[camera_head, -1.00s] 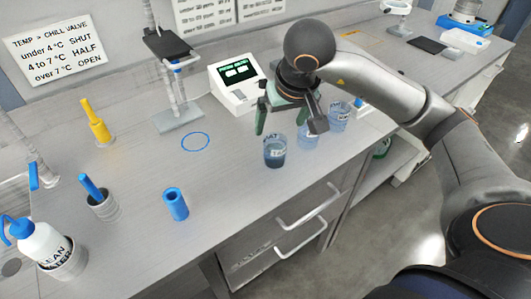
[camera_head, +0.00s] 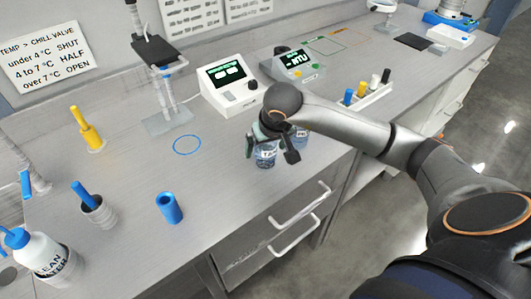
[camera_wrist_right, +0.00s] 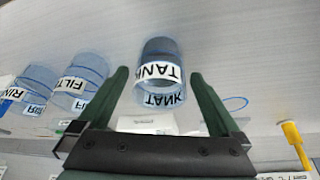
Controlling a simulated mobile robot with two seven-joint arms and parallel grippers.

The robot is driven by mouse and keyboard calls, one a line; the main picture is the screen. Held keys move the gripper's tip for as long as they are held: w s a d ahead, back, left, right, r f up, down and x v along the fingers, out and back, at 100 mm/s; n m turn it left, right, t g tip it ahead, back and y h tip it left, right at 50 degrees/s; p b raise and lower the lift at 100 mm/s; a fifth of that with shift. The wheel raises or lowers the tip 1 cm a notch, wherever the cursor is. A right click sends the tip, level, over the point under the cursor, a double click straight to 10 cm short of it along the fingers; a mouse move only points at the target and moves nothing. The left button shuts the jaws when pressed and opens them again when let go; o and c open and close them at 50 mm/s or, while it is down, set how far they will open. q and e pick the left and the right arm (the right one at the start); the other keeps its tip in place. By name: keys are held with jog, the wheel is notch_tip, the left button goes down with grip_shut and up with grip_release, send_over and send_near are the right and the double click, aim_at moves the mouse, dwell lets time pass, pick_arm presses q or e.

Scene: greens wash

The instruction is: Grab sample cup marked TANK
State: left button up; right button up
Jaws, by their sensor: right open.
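The sample cup marked TANK (camera_wrist_right: 158,88) is clear with dark bluish contents and a white label. In the head view this cup (camera_head: 265,158) stands on the counter near the front edge, partly hidden by my right gripper (camera_head: 271,150). In the right wrist view the open fingers of this gripper (camera_wrist_right: 160,75) lie on either side of the cup, with a narrow gap showing on each side. The fingers are not closed on it. My left gripper is not in view.
Two more labelled cups, FILT (camera_wrist_right: 82,78) and one starting RIN (camera_wrist_right: 30,85), stand in a row beside it. A display box (camera_head: 232,88) stands behind. A blue tube (camera_head: 170,208) and a blue ring mark (camera_head: 187,145) are to the left on the counter.

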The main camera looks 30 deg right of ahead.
jog(key=shift+c, duration=0.4)
jog(key=c, duration=1.4)
jog(key=shift+r, duration=0.1)
